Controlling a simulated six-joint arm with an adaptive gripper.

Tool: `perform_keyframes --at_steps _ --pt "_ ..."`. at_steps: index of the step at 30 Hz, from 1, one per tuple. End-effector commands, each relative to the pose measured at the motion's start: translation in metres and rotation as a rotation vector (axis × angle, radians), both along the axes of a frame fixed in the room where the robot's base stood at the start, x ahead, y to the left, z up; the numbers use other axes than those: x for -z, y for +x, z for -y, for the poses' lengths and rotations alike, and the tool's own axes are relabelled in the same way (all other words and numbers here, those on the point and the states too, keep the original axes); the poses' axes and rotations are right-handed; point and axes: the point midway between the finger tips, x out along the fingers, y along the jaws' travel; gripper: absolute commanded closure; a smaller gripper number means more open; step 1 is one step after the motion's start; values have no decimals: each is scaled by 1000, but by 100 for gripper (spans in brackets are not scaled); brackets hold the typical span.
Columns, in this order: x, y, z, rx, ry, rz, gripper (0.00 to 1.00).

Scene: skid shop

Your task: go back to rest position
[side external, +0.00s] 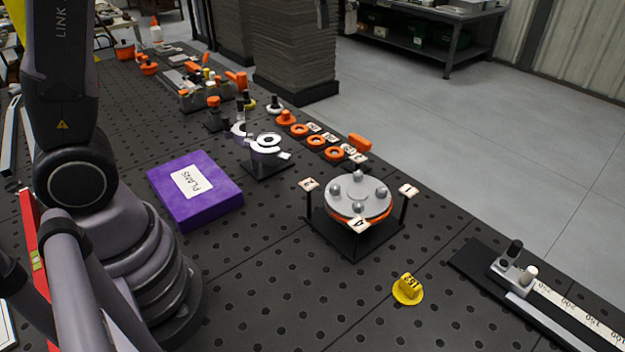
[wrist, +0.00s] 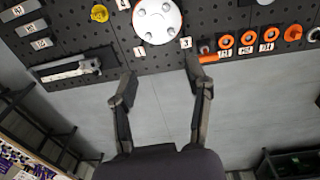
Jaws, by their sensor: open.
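My gripper (wrist: 160,85) shows in the wrist view with its two fingers spread apart and nothing between them. Beyond the fingertips are grey floor and the edge of the black perforated table (wrist: 110,30). In the side external view my gripper is out of the picture; only my arm and base show at the left. A round silver plate with several knobs (side external: 352,194) sits on an orange ring on a black stand with numbered tags; it also shows at the top of the wrist view (wrist: 157,20), apart from the fingers.
A purple PLANS box (side external: 216,198) lies near my base. A yellow TEST piece (side external: 408,289) and a ruler fixture (side external: 570,310) are at the right. Orange rings (side external: 316,141) line the table's far edge, with several fixtures behind. A shelf bench (side external: 425,35) stands across the floor.

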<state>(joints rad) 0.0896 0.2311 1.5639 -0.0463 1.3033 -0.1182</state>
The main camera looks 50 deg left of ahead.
Motion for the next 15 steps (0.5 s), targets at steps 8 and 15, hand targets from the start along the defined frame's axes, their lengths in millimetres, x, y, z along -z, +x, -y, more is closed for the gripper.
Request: perform_keyframes --at_steps 8,15 --pt "-26 -135 -30 10 18 237 50" --pt "4 -220 -42 21 45 398 50"
